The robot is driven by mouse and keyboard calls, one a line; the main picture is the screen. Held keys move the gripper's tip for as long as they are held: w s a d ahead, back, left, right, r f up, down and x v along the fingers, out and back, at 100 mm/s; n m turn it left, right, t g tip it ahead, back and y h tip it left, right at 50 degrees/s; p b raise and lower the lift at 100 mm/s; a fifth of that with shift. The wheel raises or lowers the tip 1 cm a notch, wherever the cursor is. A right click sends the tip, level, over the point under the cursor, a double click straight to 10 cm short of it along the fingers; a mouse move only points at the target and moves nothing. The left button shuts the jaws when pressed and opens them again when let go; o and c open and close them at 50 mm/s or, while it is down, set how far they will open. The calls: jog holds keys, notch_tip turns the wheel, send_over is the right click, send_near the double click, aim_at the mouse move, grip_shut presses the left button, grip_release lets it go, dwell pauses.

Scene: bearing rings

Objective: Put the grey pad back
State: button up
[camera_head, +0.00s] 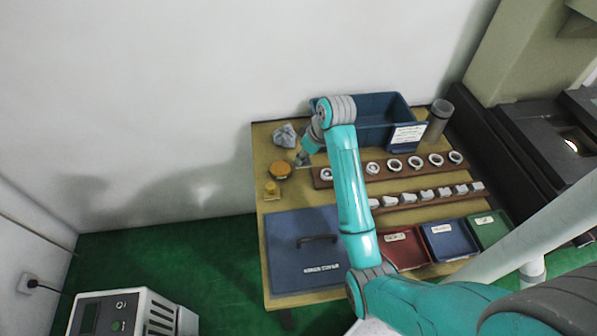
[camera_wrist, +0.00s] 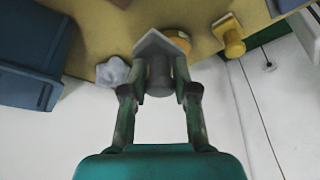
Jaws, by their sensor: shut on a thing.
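My gripper (camera_wrist: 160,90) is shut on the grey pad (camera_wrist: 160,46), a flat grey plate with a round grey stem between the fingers. In the head view my gripper (camera_head: 303,157) is at the left back of the table, just right of the round orange-yellow tin (camera_head: 280,171). The pad is small and partly hidden there, and I cannot tell whether it touches the table. The similar yellow pad (camera_head: 271,190) stands in front of the tin, and it also shows in the wrist view (camera_wrist: 231,38).
A crumpled grey cloth (camera_head: 285,135) lies behind the tin. A blue bin (camera_head: 377,129) and a grey cylinder (camera_head: 438,118) stand at the back. Rails hold rings (camera_head: 435,160) and grey blocks (camera_head: 427,195). A blue lid (camera_head: 290,265) and red, blue and green trays (camera_head: 448,240) lie in front.

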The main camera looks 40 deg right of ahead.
aim_at(307, 166)
jog(key=shift+f, duration=3.65)
jog(key=shift+f, duration=0.1)
jog(key=o, duration=1)
